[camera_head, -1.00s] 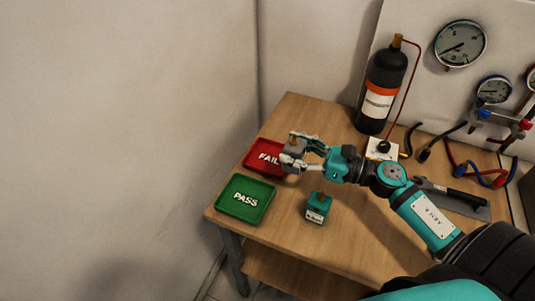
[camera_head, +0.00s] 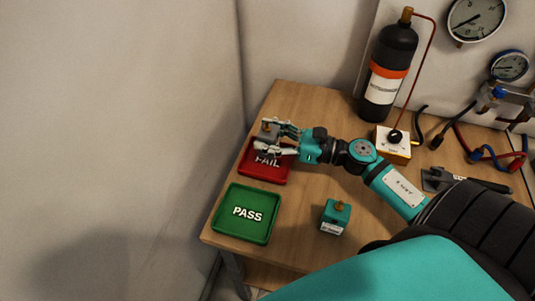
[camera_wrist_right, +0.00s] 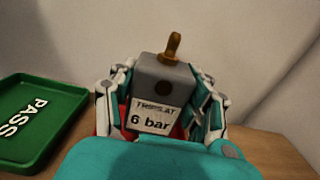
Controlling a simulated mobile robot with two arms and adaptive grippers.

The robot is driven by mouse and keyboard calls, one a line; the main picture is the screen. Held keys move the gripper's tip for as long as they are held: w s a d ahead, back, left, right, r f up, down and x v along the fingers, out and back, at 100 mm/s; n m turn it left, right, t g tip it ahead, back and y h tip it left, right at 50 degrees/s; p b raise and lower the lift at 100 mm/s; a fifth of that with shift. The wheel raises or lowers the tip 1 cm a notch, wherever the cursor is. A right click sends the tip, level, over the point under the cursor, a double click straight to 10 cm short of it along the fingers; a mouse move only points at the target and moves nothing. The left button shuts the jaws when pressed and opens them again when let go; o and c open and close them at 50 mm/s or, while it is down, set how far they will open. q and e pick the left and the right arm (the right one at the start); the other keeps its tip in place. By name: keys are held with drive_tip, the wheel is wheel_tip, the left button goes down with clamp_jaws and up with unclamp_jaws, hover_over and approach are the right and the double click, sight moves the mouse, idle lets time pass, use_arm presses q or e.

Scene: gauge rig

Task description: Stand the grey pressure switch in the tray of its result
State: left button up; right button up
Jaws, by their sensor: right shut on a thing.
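The grey pressure switch (camera_wrist_right: 162,85) is upright in the right wrist view, with a brass fitting on top and a label reading "6 bar". My right gripper (camera_head: 269,138) is shut on it, and the switch (camera_head: 268,129) shows between the fingers in the head view. The gripper and switch are over the red FAIL tray (camera_head: 262,174). Whether the switch touches the tray floor I cannot tell. The green PASS tray (camera_head: 246,212) lies empty in front of it; it also shows at the left of the right wrist view (camera_wrist_right: 38,122). My left gripper is not in view.
A teal switch (camera_head: 335,217) stands on the wooden table (camera_head: 291,220) right of the PASS tray. A black gas bottle (camera_head: 386,78), a white box with a black knob (camera_head: 393,143), hoses and gauges (camera_head: 476,17) are at the back right. A wall borders the table's left.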

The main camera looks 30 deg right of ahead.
sight(291, 163)
drive_tip(key=f, duration=0.1)
drive_tip(key=f+b, duration=0.2)
drive_tip(key=f, duration=0.1)
drive_tip(key=shift+w, duration=0.25)
drive_tip(key=shift+s, duration=0.1)
drive_tip(key=shift+f+b, duration=0.2)
drive_tip(key=shift+b, duration=0.2)
drive_tip(key=o, duration=1)
drive_tip(key=shift+r, duration=0.1)
drive_tip(key=o, duration=0.3)
drive_tip(key=shift+r+p, duration=0.15)
drive_tip(key=shift+p, duration=0.15)
drive_tip(key=b+v, duration=0.2)
drive_tip(key=v, duration=0.4)
drive_tip(key=shift+s, duration=0.1)
drive_tip(key=shift+s+d, duration=0.45)
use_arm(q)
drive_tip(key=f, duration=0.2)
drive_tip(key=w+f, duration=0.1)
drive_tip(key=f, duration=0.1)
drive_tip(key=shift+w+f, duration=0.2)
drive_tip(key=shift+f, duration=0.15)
